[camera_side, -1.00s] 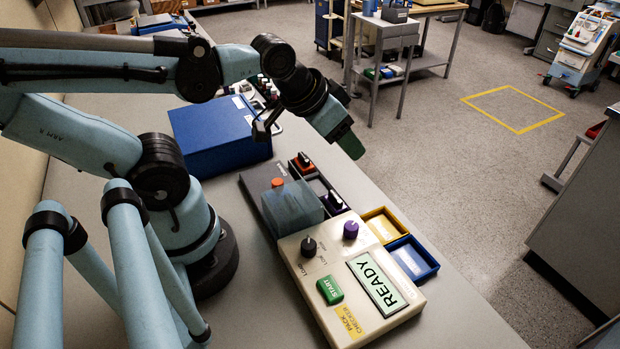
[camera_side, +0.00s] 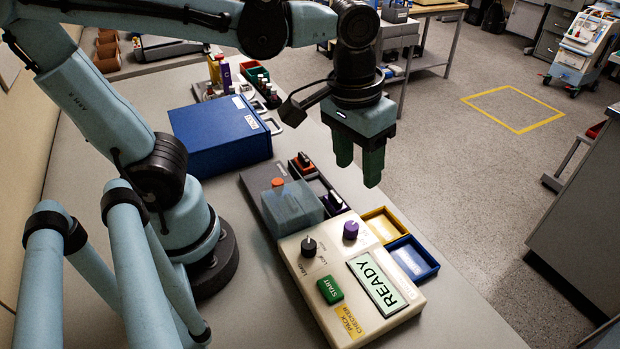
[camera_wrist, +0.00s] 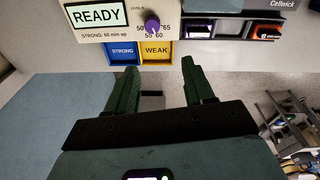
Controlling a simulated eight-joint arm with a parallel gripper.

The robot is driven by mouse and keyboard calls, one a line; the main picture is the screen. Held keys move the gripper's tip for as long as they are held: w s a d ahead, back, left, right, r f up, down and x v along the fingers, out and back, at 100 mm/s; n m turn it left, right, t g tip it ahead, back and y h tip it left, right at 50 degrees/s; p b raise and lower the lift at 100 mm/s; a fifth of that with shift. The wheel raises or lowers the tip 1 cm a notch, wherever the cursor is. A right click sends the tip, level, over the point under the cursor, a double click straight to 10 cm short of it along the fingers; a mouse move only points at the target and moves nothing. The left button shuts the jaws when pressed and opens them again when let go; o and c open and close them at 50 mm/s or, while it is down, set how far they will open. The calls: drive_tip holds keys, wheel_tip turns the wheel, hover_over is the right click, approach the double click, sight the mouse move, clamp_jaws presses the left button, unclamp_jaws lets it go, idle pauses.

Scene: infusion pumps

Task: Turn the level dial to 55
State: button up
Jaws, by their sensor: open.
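The level dial is a purple knob (camera_side: 350,229) on the cream pack checker (camera_side: 318,318). In the wrist view the dial (camera_wrist: 152,22) shows at the top with numbers from 50 to 65 around it; its exact pointer setting is too small to tell. The checker's screen (camera_side: 377,282) reads READY. My gripper (camera_side: 358,172) is open and empty, fingers pointing down, in the air above the bench's right side. It is apart from the dial. In the wrist view its fingers (camera_wrist: 160,68) lie below the dial and the yellow tray.
A black knob (camera_side: 308,246) and a green START button (camera_side: 330,290) share the checker. A yellow WEAK tray (camera_side: 384,224) and a blue STRONG tray (camera_side: 412,258) sit beside it. A grey charger (camera_side: 256,190) adjoins it. A blue case (camera_side: 220,136) stands farther back.

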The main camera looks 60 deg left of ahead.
sight(352, 225)
drive_tip(key=shift+g, duration=0.7)
drive_tip(key=shift+s+d+f, duration=0.15)
drive_tip(key=shift+d+f, duration=0.15)
drive_tip(key=shift+f, duration=1.6)
drive_tip(key=shift+s+d+f, duration=0.15)
drive_tip(key=shift+d+f, duration=0.1)
drive_tip(key=shift+f, duration=1.65)
drive_tip(key=shift+s+d+f, duration=0.15)
drive_tip(key=shift+d+f, duration=0.15)
drive_tip(key=shift+f, duration=1.6)
clamp_jaws()
